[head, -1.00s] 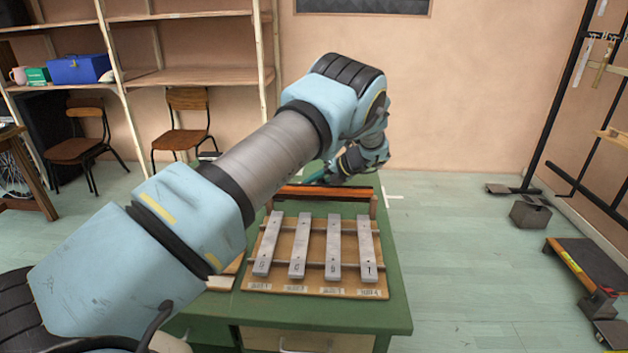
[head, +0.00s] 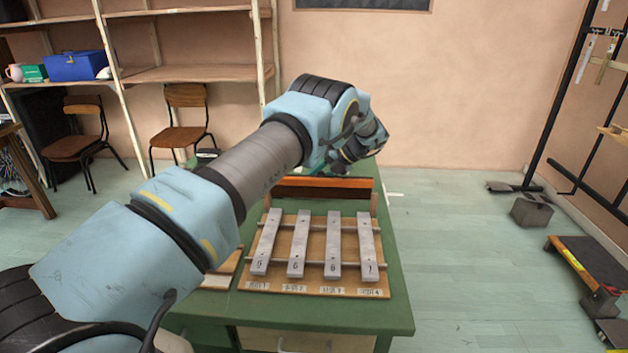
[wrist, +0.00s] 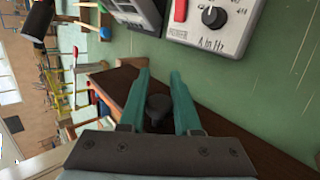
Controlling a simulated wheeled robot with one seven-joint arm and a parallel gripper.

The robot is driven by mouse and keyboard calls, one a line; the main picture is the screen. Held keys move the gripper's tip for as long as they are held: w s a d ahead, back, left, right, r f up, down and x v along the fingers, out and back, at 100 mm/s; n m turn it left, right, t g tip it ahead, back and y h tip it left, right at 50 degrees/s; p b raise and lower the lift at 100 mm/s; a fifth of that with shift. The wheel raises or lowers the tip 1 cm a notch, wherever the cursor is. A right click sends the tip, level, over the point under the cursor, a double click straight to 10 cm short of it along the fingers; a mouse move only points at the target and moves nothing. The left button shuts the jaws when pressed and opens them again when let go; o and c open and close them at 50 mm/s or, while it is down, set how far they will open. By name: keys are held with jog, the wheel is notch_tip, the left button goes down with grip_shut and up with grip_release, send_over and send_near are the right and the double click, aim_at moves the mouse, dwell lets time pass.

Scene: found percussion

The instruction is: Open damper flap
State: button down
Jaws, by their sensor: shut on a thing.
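The damper flap (head: 345,189) is a reddish-brown board running across the back of the chime rack, behind the metal bars. It stands up with its broad face toward the head camera. In the wrist view the dark brown flap (wrist: 222,122) runs diagonally below my gripper. My gripper (wrist: 158,86) has its teal fingers on either side of a dark round knob (wrist: 158,105) and is shut on it. In the head view the fingers are mostly hidden behind my wrist, above the flap's left part.
Several metal bars (head: 333,250) lie on the wooden rack in front of the flap, on a green table (head: 397,290). A grey box with a dial (wrist: 222,20) stands on the green surface beyond my gripper.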

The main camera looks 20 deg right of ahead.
jog(key=shift+w, duration=0.1)
jog(key=c, duration=0.6)
grip_release()
jog(key=b+v, duration=0.3)
jog(key=v, duration=0.7)
jog(key=shift+s+d+r, duration=0.2)
jog(key=shift+s+d, duration=0.05)
